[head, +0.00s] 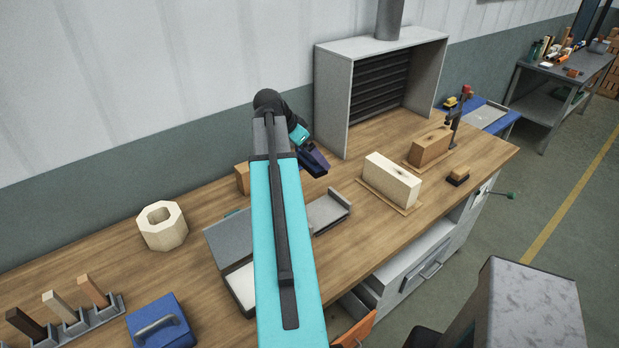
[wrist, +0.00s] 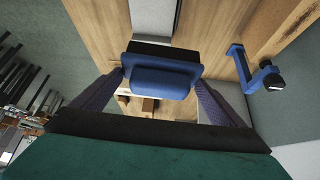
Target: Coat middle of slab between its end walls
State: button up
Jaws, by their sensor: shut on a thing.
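The grey slab (head: 328,211) lies on the wooden bench, partly hidden behind my arm in the head view. One raised end wall (head: 342,197) shows at its right end; the other end is hidden. A grey strip (wrist: 152,18), probably the slab, shows at the top of the wrist view. My gripper (head: 314,161) is above the bench, behind the slab. In the wrist view my gripper (wrist: 160,90) is shut on a blue-handled applicator (wrist: 163,82) with a black edge. I cannot tell whether its face is coated. It appears apart from the slab.
An open grey case (head: 228,238) with a pale pad (head: 242,287) lies left of the slab. A cream block (head: 392,180) and a brown block (head: 430,146) stand at right. A pale octagonal ring (head: 162,226) and a blue handled box (head: 160,322) stand at left.

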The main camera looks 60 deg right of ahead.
jog(key=shift+f+b, duration=0.45)
jog(key=shift+f, duration=0.05)
notch_tip(320, 180, down, 8)
jog(key=b, duration=0.8)
jog(key=shift+f, duration=0.25)
